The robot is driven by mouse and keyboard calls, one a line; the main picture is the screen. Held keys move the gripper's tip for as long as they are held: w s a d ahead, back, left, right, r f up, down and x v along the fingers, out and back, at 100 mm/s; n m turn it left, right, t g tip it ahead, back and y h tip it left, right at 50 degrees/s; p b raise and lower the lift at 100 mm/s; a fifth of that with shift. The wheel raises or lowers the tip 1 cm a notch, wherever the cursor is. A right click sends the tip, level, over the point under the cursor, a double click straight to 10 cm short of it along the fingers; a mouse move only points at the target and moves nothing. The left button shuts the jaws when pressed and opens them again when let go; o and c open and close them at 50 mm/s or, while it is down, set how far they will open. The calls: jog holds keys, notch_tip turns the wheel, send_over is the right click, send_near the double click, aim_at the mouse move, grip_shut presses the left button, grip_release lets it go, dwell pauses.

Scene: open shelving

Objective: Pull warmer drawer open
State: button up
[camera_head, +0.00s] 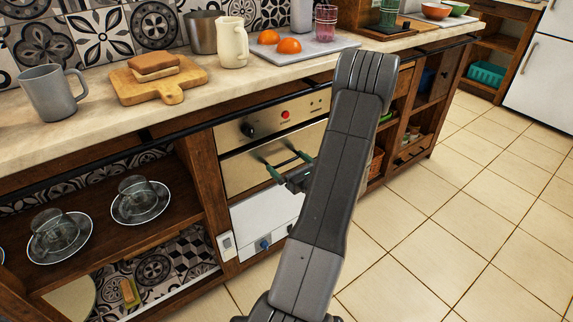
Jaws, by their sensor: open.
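The warmer drawer (240,172) has a plain beige metal front. It sits below a control panel (270,123) with a black knob and a red button, and it looks shut. My gripper (277,163) is in front of this drawer front, with its two green-tipped fingers spread apart and pointing at it. Nothing shows between the fingers. The drawer's handle is not clearly visible, and I cannot tell whether the fingers touch the front. My arm hides the right part of the drawer.
A white panel (262,218) is below the drawer. The counter (205,103) above holds a grey mug (52,93), a cutting board (170,92) with bread, and a tray with orange fruit. Open shelves (95,205) with glasses on saucers are at left. The tiled floor (440,220) at right is clear.

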jog(key=shift+w+a, duration=0.35)
jog(key=shift+w, duration=0.05)
jog(key=c, duration=1.2)
jog(key=shift+o, duration=0.2)
jog(key=v, duration=2.3)
jog(key=shift+s, duration=0.25)
jog(key=shift+d+r, duration=0.1)
jog(key=shift+d, duration=0.05)
jog(key=o, duration=1.2)
jog(key=shift+c, duration=0.2)
